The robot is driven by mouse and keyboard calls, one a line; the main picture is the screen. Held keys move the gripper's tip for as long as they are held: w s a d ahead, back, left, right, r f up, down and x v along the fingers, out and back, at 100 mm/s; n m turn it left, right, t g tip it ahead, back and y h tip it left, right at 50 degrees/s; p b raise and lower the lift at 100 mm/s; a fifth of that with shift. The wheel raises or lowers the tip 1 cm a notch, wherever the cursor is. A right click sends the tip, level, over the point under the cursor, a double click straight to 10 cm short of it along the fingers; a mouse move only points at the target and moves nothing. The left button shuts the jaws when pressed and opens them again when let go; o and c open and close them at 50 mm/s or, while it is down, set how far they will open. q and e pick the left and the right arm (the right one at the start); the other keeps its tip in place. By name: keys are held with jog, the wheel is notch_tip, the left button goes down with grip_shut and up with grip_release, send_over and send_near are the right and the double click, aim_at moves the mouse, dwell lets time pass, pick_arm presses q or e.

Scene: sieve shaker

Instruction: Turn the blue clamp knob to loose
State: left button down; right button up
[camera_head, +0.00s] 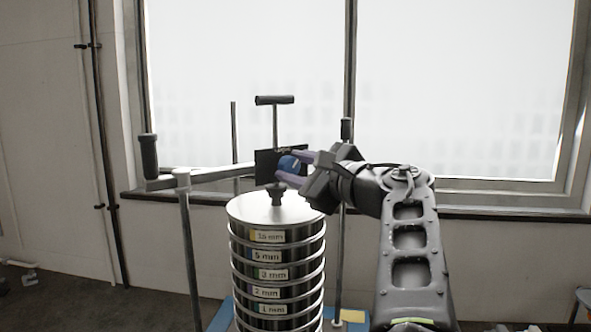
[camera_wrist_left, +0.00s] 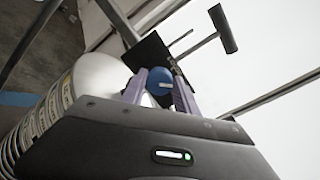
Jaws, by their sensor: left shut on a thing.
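The blue clamp knob (camera_head: 288,163) sits in front of a small black plate (camera_head: 264,167) above the sieve stack. My left gripper (camera_head: 291,167) reaches it from the right, its two purple fingers shut on the knob, one on each side. In the left wrist view the blue knob (camera_wrist_left: 159,80) shows between the fingertips, with a pale mark on its face. The black plate (camera_wrist_left: 146,51) shows behind it. Markings on the plate are too small to read. My right gripper is not in view.
The sieve stack (camera_head: 275,207) with labelled rings stands below the knob on a blue base. A T-handle (camera_head: 275,100) rises above the plate. A clamp arm with a black grip (camera_head: 149,157) extends left on a post. A window is behind.

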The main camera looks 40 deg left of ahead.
pick_arm(q)
jog(key=n+b, duration=0.1)
jog(key=n, duration=0.3)
jog(key=shift+f, duration=0.1)
jog(key=shift+n+b, duration=0.55)
jog(key=shift+n, duration=1.25)
jog(key=c, duration=0.9)
grip_release()
jog(key=shift+c, duration=0.2)
jog(key=shift+b+v, duration=0.7)
jog(key=shift+v, duration=3.2)
jog(key=shift+s, duration=0.15)
